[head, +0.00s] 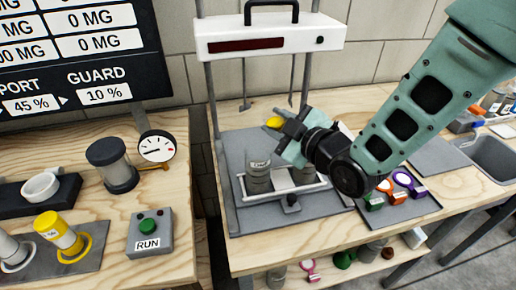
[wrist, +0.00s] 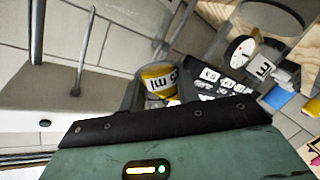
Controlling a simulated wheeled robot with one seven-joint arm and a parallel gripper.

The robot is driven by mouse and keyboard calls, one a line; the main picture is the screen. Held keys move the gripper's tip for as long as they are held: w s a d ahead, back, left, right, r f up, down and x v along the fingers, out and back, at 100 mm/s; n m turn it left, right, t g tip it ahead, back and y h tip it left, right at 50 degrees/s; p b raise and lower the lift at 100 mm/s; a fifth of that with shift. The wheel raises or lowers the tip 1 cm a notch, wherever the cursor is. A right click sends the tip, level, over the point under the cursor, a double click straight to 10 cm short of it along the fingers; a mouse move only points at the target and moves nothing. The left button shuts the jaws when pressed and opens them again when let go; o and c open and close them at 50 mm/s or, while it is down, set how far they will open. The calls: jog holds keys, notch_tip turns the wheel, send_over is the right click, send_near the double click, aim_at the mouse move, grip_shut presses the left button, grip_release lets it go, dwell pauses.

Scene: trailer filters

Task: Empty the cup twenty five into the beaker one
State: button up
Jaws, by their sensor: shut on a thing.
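My gripper (head: 280,125) is shut on a yellow cup (head: 274,122), over the metal stand at the back of the right bench. Below and left of the gripper, a grey beaker (head: 257,178) with a small white label stands in the white-railed tray of the stand. I cannot read which is beaker one.
The stand's white head unit (head: 270,36) hangs above, with thin rods close to my gripper. The left bench holds a gauge (head: 157,147), a RUN box (head: 150,232) and another yellow cup (head: 60,235).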

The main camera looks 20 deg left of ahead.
jog(key=shift+s+r+n, duration=0.1)
jog(key=shift+r+n, duration=0.05)
jog(key=shift+n, duration=0.25)
jog(key=shift+f+n+t, duration=0.3)
jog(key=shift+f+n, duration=0.2)
jog(key=shift+n, duration=0.3)
dwell(0.6)
jog(key=shift+a+r+n+t+p, duration=0.1)
jog(key=shift+r+n+t+p, duration=0.15)
jog(key=shift+n, duration=0.5)
jog(key=shift+r+n+t+p, duration=0.2)
jog(key=shift+r+n, duration=0.15)
jog(key=shift+n, duration=0.4)
dwell(2.1)
jog(key=shift+s+a+r+n+b, duration=0.15)
jog(key=shift+s+r+n+b, duration=0.1)
jog(key=shift+n+b, duration=0.35)
jog(key=shift+s+a+r+n+b, duration=0.1)
jog(key=shift+s+n+b, duration=0.15)
jog(key=shift+n+b, duration=0.3)
dwell(1.5)
